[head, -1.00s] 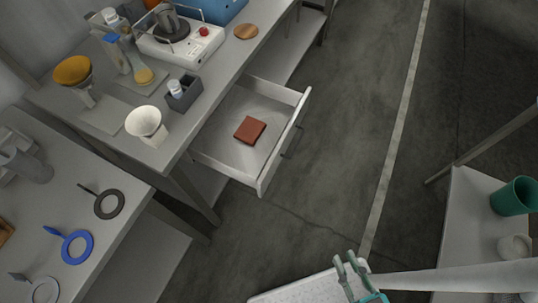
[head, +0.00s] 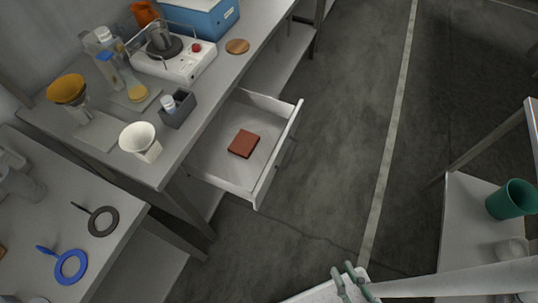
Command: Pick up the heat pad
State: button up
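The heat pad, seemingly the flat reddish-brown square (head: 244,144), lies in the open white drawer (head: 222,176) under the left bench. Nothing covers it. My gripper (head: 343,272) shows at the bottom edge of the head view, with its two greenish fingers apart and nothing between them. It is well below and to the right of the drawer in the picture, apart from the pad.
The bench (head: 212,108) above the drawer carries a hot plate (head: 180,66), a blue box (head: 208,20), a grey holder (head: 180,110) and a white funnel (head: 141,141). A side table (head: 462,215) with a green cup (head: 511,199) stands right. Floor between is clear.

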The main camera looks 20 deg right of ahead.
aim_at(244, 142)
jog(key=j+z, duration=0.1)
jog(key=j, duration=0.35)
jog(key=k+j, duration=0.1)
jog(key=j, duration=0.35)
jog(key=j+z, duration=0.15)
jog(key=j, duration=0.35)
jog(key=k+j, duration=0.15)
jog(key=j, duration=0.3)
jog(key=z, duration=0.05)
